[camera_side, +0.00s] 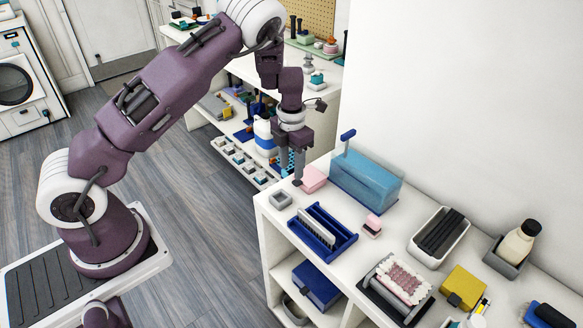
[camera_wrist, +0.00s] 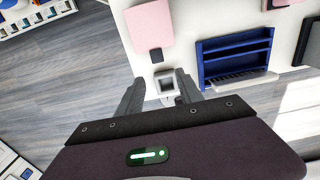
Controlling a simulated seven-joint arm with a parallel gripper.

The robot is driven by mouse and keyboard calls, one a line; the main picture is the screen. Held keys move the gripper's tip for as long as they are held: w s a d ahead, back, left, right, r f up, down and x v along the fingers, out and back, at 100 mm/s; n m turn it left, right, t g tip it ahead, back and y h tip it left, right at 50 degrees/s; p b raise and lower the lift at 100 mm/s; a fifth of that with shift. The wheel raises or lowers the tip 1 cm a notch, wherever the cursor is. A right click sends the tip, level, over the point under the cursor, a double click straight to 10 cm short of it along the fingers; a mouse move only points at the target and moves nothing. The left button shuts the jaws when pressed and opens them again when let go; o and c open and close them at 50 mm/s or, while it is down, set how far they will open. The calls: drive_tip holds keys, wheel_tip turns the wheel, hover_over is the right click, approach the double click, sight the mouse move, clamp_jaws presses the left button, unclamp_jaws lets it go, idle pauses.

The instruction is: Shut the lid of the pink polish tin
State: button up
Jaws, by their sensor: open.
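The pink polish tin (camera_side: 313,178) sits on the white counter near its far left end, in front of the clear blue container. In the wrist view the tin (camera_wrist: 149,25) is a flat pink square with a small dark tab (camera_wrist: 155,55) at its near edge. I cannot tell how far its lid stands open. My gripper (camera_side: 292,168) points down just left of the tin in the side view and partly overlaps its edge there. In the wrist view my gripper (camera_wrist: 158,90) has its fingers spread with nothing held, and the tin lies beyond the fingertips.
A small grey square holder (camera_side: 281,199) stands close by; it shows between my fingers in the wrist view (camera_wrist: 165,80). A blue slotted rack (camera_side: 323,231) is beside it. The clear blue container (camera_side: 366,180) stands behind the tin. The counter's left edge drops to the floor.

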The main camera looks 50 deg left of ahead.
drive_tip(key=r+m, duration=0.1)
drive_tip(key=m, duration=0.1)
drive_tip(key=d+r+m, duration=0.1)
drive_tip(key=m, duration=0.1)
drive_tip(key=w+d+r+m, duration=0.1)
drive_tip(key=m, duration=0.1)
drive_tip(key=shift+d+y, duration=0.2)
drive_tip(key=shift+y, duration=0.2)
drive_tip(key=c, duration=0.7)
drive_tip(key=r+m, duration=0.2)
drive_tip(key=m, duration=0.2)
drive_tip(key=r+m+y, duration=0.1)
drive_tip(key=r+m, duration=0.1)
drive_tip(key=m, duration=0.1)
drive_tip(key=w+d+r+m+y, duration=0.1)
drive_tip(key=r+m, duration=0.1)
drive_tip(key=m, duration=0.2)
drive_tip(key=shift+m, duration=0.3)
clamp_jaws()
approach(296, 182)
drive_tip(key=shift+y, duration=0.3)
drive_tip(key=x, duration=0.6)
drive_tip(key=shift+w, duration=0.1)
drive_tip(key=shift+f, duration=0.35)
drive_tip(key=shift+f, duration=0.2)
drive_tip(key=shift+r, duration=0.1)
